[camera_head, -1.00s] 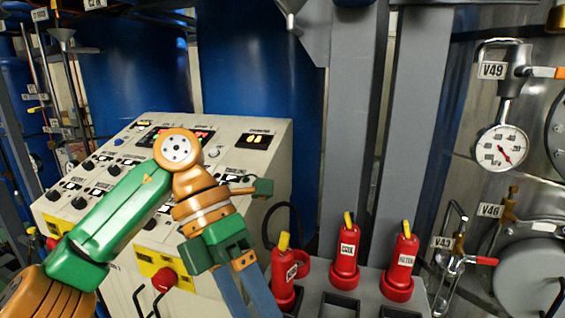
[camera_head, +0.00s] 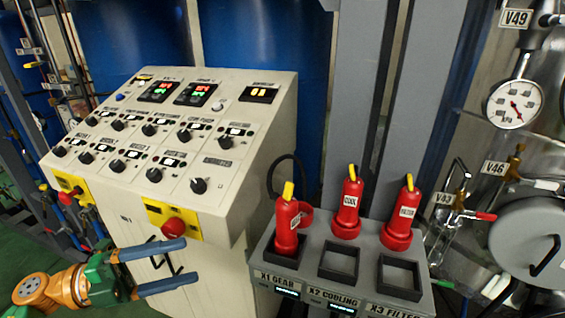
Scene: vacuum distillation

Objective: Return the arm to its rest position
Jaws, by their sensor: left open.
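My left arm (camera_head: 50,290), orange and green, comes in low at the left in the head view. My left gripper (camera_head: 178,263) is open and empty. Its two blue-grey fingers point right, in front of the lower face of the white control console (camera_head: 215,130). The upper finger shows just below a red emergency button (camera_head: 173,227); I cannot tell whether they touch. My right gripper is not in view.
Three red plugs stand on a grey socket box (camera_head: 330,262): one (camera_head: 287,228) at the left socket, two behind (camera_head: 347,205) (camera_head: 402,215). The middle and right sockets look empty. A steel vessel with gauge (camera_head: 514,103) and valves stands at right. Green floor shows at lower left.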

